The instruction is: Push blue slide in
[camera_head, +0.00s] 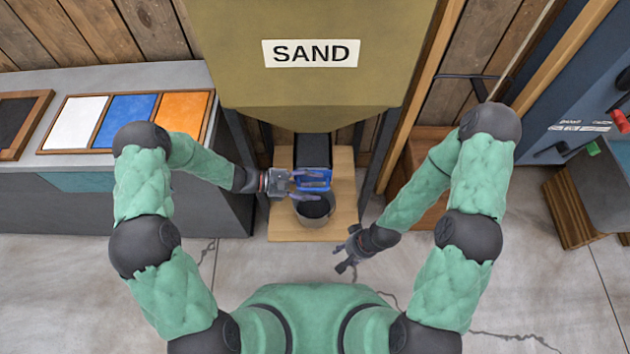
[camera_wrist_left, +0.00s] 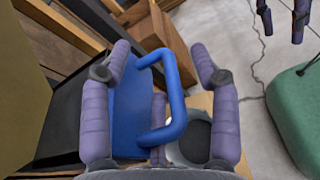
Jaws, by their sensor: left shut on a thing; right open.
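The blue slide (camera_head: 313,176) sits under the sand hopper (camera_head: 250,80), at the front of a dark chute (camera_head: 313,147). In the left wrist view the slide shows as a blue plate with a blue loop handle (camera_wrist_left: 180,95). My left gripper (camera_head: 310,186) is at the handle, with its purple fingers (camera_wrist_left: 160,110) on either side of it, shut on it. A round grey container (camera_head: 314,221) with a dark inside stands on the wooden board just below the slide. My right gripper (camera_head: 347,262) is open and empty, low over the floor to the right of the board.
The wooden board (camera_head: 285,229) lies between the hopper's dark legs. A grey counter (camera_head: 50,82) with white, blue and orange panels is at the left. A wooden crate (camera_head: 415,205) and a blue machine (camera_head: 590,80) are at the right. The floor in front is clear.

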